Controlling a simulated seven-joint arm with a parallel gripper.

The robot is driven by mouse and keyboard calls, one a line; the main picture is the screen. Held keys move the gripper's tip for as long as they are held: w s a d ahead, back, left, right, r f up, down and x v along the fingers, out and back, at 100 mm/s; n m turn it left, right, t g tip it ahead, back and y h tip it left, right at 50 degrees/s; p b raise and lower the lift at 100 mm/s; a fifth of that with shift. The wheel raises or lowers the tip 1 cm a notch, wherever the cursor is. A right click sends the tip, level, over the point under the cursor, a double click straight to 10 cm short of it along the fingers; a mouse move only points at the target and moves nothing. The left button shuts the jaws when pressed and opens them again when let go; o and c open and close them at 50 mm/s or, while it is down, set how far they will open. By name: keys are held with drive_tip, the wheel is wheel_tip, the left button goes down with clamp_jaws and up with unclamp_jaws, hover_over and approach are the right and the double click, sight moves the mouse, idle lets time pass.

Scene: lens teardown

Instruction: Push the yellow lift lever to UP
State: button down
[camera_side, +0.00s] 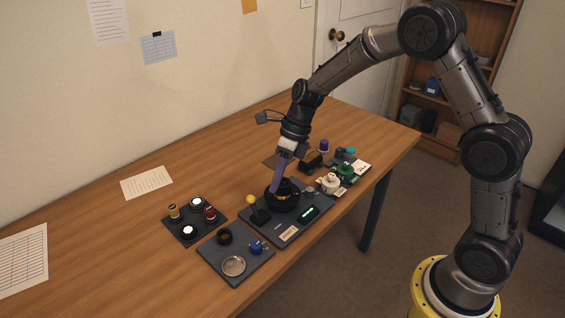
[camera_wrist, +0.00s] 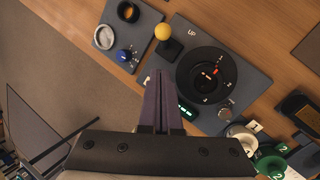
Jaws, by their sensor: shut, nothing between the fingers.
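The yellow lift lever (camera_side: 251,199) has a round yellow knob on a short dark stem, on the dark grey base plate (camera_side: 278,234). In the wrist view the knob (camera_wrist: 163,32) stands beside the round black dial (camera_wrist: 207,75), with a white UP label to its right. My gripper (camera_side: 274,191) is shut and empty, with purple fingers pointing down over the black ring, right of the lever in the side view. In the wrist view the fingertips (camera_wrist: 159,73) are apart from the knob. The lever's foot is partly hidden under the knob.
A dark tray (camera_side: 229,272) with a glass disc, black ring and blue part lies in front-left. Another tray (camera_side: 180,235) holds small yellow, red and white parts. White (camera_side: 330,183) and green (camera_side: 347,171) parts stand right of the plate. The table's left side is mostly clear.

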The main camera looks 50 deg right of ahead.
sight(255, 206)
drive_tip(key=shift+w+a+f, duration=1.2)
drive_tip(key=shift+w+f, duration=0.05)
drive_tip(key=shift+w, duration=0.15)
drive_tip(key=shift+w+a+f, duration=0.15)
drive_tip(key=shift+w, duration=0.25)
drive_tip(key=shift+w+a+f, duration=0.1)
drive_tip(key=shift+w+f, duration=0.05)
drive_tip(key=shift+w, duration=0.2)
drive_tip(key=shift+f, duration=0.1)
